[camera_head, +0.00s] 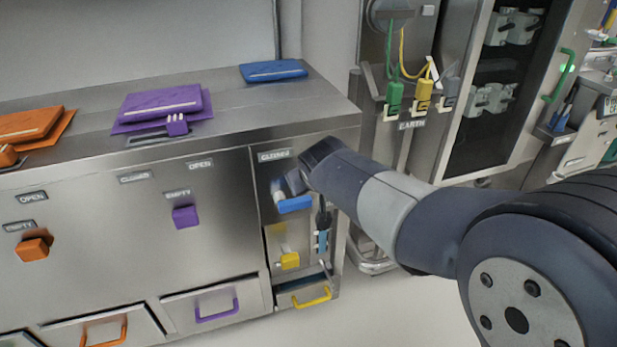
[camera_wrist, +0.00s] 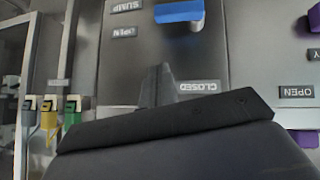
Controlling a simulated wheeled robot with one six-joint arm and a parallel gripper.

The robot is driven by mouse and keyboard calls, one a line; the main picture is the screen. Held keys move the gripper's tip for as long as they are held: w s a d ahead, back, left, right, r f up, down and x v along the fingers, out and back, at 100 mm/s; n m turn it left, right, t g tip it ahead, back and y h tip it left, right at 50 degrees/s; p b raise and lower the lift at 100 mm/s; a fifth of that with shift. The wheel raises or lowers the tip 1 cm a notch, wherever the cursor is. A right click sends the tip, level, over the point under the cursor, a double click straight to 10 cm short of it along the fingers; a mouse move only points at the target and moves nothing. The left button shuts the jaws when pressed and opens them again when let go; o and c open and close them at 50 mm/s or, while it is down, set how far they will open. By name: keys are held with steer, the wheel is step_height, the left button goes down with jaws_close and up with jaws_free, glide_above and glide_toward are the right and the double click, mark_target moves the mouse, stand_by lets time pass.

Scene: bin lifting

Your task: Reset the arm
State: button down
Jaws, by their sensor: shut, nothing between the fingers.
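My arm reaches in from the right in the head view, with its end in front of the steel cabinet's upper right panel. My gripper (camera_head: 295,182) is just above the blue handle (camera_head: 295,204) and below a CLOSED label (camera_head: 274,155). In the wrist view, whose labels appear upside down, my gripper (camera_wrist: 157,75) is shut and empty. The blue handle (camera_wrist: 180,12) is beyond the fingertips there and looks apart from them. The CLOSED label (camera_wrist: 198,87) is right of the fingers. My wrist partly hides the panel in the head view.
The steel cabinet (camera_head: 110,240) has orange and purple knobs, and drawers with coloured handles. A yellow knob (camera_head: 289,261) is below the blue handle. Green (camera_head: 394,95) and yellow (camera_head: 424,92) plugs hang behind my arm. Grey floor (camera_head: 390,315) is clear at front.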

steer(key=shift+s+r, duration=0.15)
steer(key=shift+s, duration=0.05)
stand_by(0.3)
steer(key=b, duration=0.4)
glide_above(296, 199)
steer(key=s+d, duration=0.1)
steer(key=s, duration=0.2)
step_height(296, 199, down, 9)
steer(key=a+n+h+b, duration=0.1)
steer(key=f+n+h+b, duration=0.1)
steer(key=b, duration=0.1)
steer(key=shift+s+a+f+b, duration=0.3)
steer(key=shift+a, duration=0.1)
steer(key=shift+s+a+r+n+t+h+b, duration=0.1)
steer(key=shift+a+r+n+t+h+b, duration=0.2)
steer(key=shift+a+t+h+b, duration=0.35)
steer(key=shift+s+a+r+n+t+h+b, duration=0.1)
steer(key=shift+a+r+n+t+h+b, duration=0.25)
steer(key=shift+h, duration=0.4)
steer(key=shift+s+a+r+n+t+h+b, duration=0.1)
steer(key=shift+a+r+n+t+h+b, duration=0.05)
steer(key=shift+a+n+t+h+b, duration=0.45)
